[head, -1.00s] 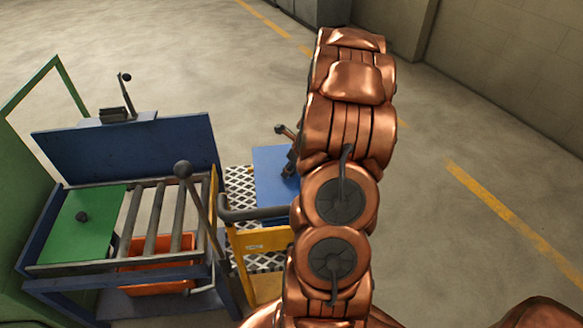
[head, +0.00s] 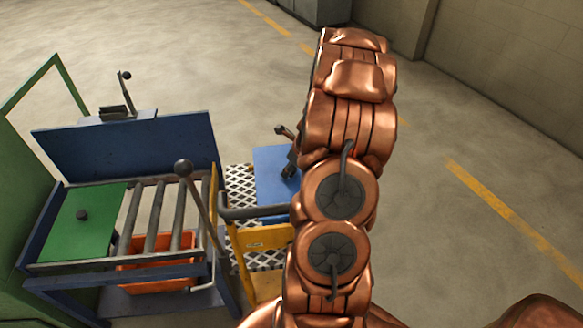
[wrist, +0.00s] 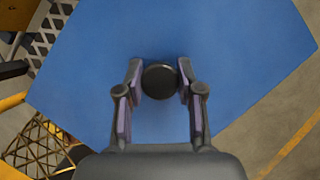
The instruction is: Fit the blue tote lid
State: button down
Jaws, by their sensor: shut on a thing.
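The blue tote lid (wrist: 230,50) fills most of the wrist view as a flat blue panel with a round dark knob (wrist: 160,81) in its middle. My gripper (wrist: 160,88) is shut on the knob, one finger at each side. In the head view the lid (head: 272,170) shows beside my arm, above the diamond-patterned cart deck; my gripper (head: 290,165) is partly hidden by the arm there. Whether the lid touches anything beneath cannot be told.
A yellow cart frame with a dark handle bar (head: 255,211) stands close to the lid. The floor at right is clear.

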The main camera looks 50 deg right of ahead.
jog(key=shift+f, duration=0.15)
dwell(0.3)
jog(key=c, duration=0.7)
grip_release()
jog(key=shift+o, duration=0.2)
jog(key=v, duration=1.2)
